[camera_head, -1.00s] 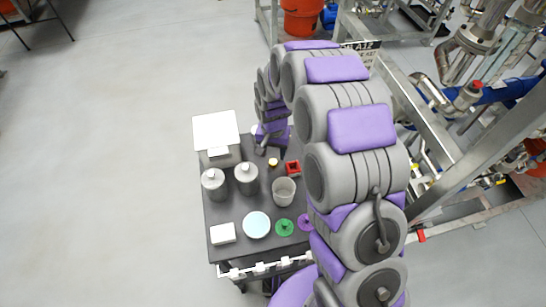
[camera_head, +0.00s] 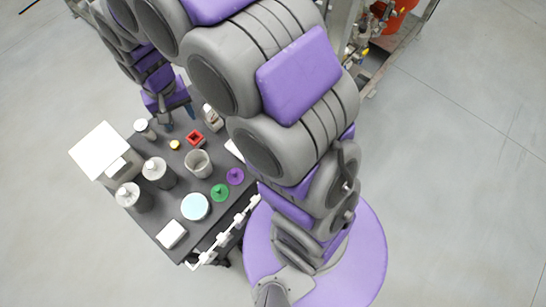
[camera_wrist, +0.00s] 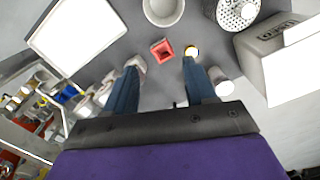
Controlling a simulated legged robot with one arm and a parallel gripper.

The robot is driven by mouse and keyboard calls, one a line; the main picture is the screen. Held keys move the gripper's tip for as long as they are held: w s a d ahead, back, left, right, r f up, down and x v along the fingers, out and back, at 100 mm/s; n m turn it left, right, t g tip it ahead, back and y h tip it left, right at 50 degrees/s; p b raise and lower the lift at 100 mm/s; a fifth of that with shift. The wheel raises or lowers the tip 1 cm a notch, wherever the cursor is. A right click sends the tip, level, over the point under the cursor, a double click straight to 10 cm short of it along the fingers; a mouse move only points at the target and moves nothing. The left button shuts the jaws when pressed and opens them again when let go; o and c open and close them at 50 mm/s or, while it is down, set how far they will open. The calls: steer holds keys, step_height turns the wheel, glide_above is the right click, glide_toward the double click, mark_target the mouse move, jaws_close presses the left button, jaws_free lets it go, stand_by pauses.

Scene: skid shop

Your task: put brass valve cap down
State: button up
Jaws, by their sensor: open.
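The brass valve cap (camera_head: 175,145) is a small yellow round piece on the dark cart top (camera_head: 160,215), next to a red square holder (camera_head: 195,138). In the wrist view, the cap (camera_wrist: 191,51) shows just beyond the tip of the right finger, and the red holder (camera_wrist: 161,50) lies ahead of the space between the fingers. My gripper (camera_head: 179,118) is over the cart's far side, with its fingers apart. In the wrist view, nothing shows between the fingers of my gripper (camera_wrist: 162,68). The cap is outside the jaws.
A grey cup (camera_head: 198,164), metal canisters (camera_head: 155,170), a pale blue dish (camera_head: 195,207), green (camera_head: 220,192) and purple (camera_head: 235,176) discs and a white block (camera_head: 171,234) crowd the cart. A white-topped box (camera_head: 100,150) stands at its left. Open floor lies left.

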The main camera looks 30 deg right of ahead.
steer(key=s+d+r, duration=0.3)
steer(key=s, duration=0.5)
steer(key=s+d+r, duration=0.2)
steer(key=s+d, duration=0.2)
steer(key=s, duration=0.5)
steer(key=s+d+r+n+g, duration=0.1)
steer(key=s+d+r, duration=0.2)
steer(key=s, duration=0.6)
steer(key=shift+s+d+r, duration=0.15)
steer(key=shift+d+r, duration=0.15)
steer(key=shift+d, duration=0.1)
steer(key=shift+s, duration=0.35)
steer(key=shift+c, duration=0.6)
steer(key=shift+s, duration=0.1)
steer(key=shift+c, duration=1.1)
